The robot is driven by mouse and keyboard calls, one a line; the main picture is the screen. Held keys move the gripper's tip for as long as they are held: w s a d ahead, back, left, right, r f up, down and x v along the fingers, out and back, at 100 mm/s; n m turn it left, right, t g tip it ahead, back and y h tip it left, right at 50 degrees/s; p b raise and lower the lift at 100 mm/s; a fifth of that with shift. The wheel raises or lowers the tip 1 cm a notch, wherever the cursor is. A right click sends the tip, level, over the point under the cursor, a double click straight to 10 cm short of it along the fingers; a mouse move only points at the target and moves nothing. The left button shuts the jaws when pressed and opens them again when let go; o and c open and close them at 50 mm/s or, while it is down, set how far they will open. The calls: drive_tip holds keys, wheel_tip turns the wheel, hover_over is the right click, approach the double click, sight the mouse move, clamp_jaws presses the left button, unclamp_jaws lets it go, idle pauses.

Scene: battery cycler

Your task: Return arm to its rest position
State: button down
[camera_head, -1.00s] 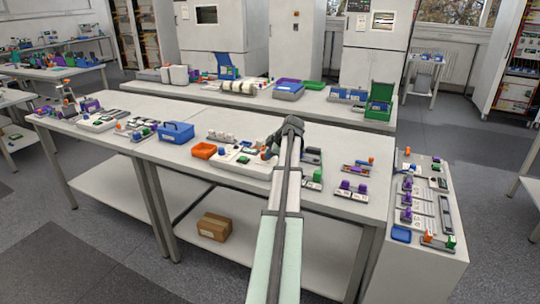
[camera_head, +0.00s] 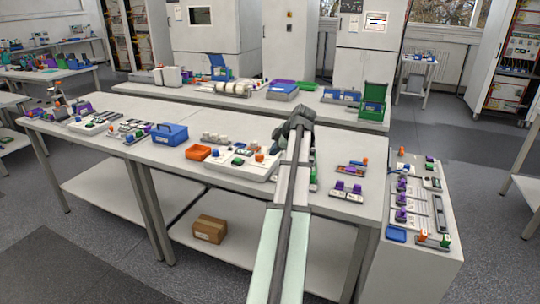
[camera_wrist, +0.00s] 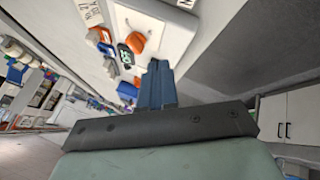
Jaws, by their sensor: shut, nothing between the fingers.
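My arm reaches forward from the bottom of the head view over the near workbench (camera_head: 340,218). Its dark wrist end hangs above the bench, beside the white board (camera_head: 232,168) with small coloured parts. My gripper's blue-grey fingers (camera_wrist: 157,82) show in the wrist view, pressed together with nothing between them. In the head view the fingers are mostly hidden behind the wrist. The wrist view is strongly tilted and shows the board with an orange part (camera_wrist: 134,42) beyond the fingers.
A white side stand (camera_head: 425,245) holds more parts. A cardboard box (camera_head: 209,229) sits on the lower shelf.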

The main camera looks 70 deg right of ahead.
drive_tip(key=shift+s+a+r, duration=0.1)
drive_tip(key=shift+s+r, duration=0.3)
drive_tip(key=shift+r, duration=0.05)
drive_tip(key=shift+w+a, duration=0.1)
